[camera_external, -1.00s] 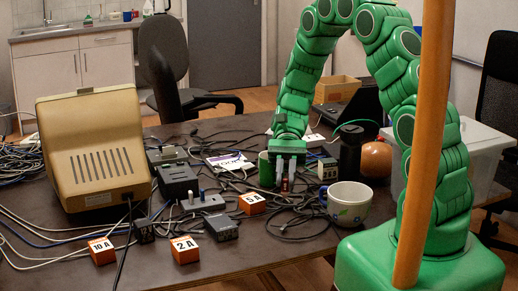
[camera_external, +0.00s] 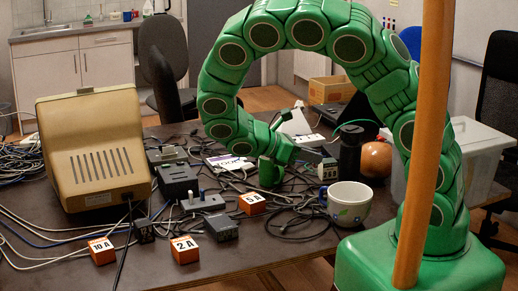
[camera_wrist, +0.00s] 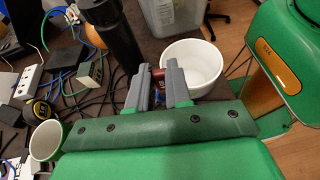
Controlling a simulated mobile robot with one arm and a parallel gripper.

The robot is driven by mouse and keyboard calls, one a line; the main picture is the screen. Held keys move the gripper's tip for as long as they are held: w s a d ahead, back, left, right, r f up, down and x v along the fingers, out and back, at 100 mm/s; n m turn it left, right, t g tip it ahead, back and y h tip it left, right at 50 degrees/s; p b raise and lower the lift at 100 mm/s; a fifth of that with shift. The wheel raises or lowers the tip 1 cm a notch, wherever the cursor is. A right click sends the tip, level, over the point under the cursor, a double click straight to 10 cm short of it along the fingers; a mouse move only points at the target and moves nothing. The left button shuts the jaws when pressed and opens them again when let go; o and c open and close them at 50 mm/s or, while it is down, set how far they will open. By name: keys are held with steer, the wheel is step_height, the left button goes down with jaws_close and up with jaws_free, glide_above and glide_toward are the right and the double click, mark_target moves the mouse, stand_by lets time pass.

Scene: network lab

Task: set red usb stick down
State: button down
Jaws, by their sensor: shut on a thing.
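The red usb stick (camera_wrist: 158,74) shows between the grey fingertips of my gripper (camera_wrist: 157,83) in the wrist view; only a small dark red part of it shows. The fingers are closed on it. In the external view my gripper (camera_external: 294,123) is tilted over the table behind the green mug (camera_external: 269,173), and I cannot make out the stick there. The dark table (camera_external: 215,258) lies below.
A white mug (camera_external: 348,204) stands at the right, beyond the fingertips in the wrist view (camera_wrist: 192,66). A black cylinder (camera_external: 350,155) and an orange ball (camera_external: 376,159) stand behind it. Cables and small boxes clutter the table.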

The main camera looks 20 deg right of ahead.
steer(key=w+a+r+n+t+y, duration=0.4)
steer(key=w+a+r+n+t, duration=0.4)
steer(key=r+n+t, duration=0.25)
step_height(320, 180, down, 11)
steer(key=shift+w+a+f, duration=0.8)
steer(key=shift+w+f, duration=0.9)
steer(key=shift+w, duration=0.5)
steer(key=shift+w+a+f, duration=0.75)
steer(key=shift+w+f, duration=0.95)
steer(key=shift+w, duration=0.55)
steer(key=shift+w+a+f, duration=0.8)
steer(key=shift+w+f, duration=0.9)
steer(key=shift+w, duration=0.5)
steer(key=shift+f+t, duration=0.25)
steer(key=shift+f, duration=1.15)
steer(key=shift+f, duration=0.1)
steer(key=c, duration=1.1)
jaws_free()
steer(key=shift+o, duration=0.2)
